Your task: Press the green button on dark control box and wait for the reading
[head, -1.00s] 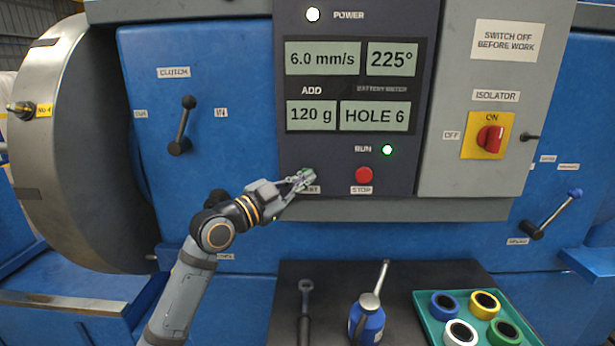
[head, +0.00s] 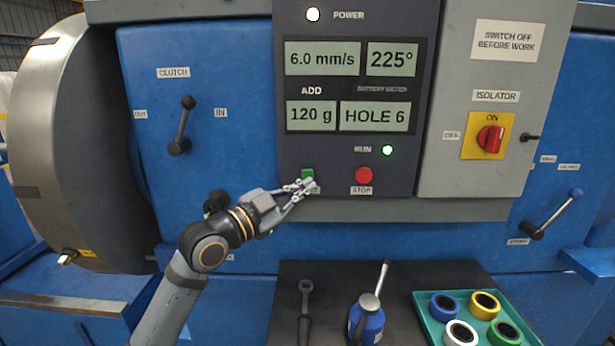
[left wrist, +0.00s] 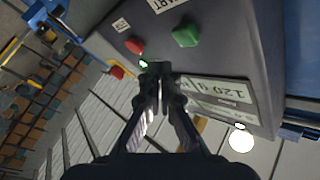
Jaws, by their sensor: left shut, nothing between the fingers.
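The dark control box (head: 345,165) has a green button (head: 307,174) at its lower left and a red stop button (head: 363,175) to the right. Its displays (head: 375,116) read 6.0 mm/s, 225°, 120 g and HOLE 6. The run light (head: 387,150) glows green. My left gripper (head: 303,187) is shut and empty, just in front of and below the green button, partly covering its label. In the left wrist view the green button (left wrist: 186,36) stands apart from the fingertips (left wrist: 158,70). My right gripper is not in view.
A large metal drum (head: 85,140) stands at the left. A clutch lever (head: 182,125) and a red isolator switch (head: 490,138) flank the box. Below lie a wrench (head: 304,310), a blue bottle (head: 367,322) and a green tray (head: 424,303) of coloured rings.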

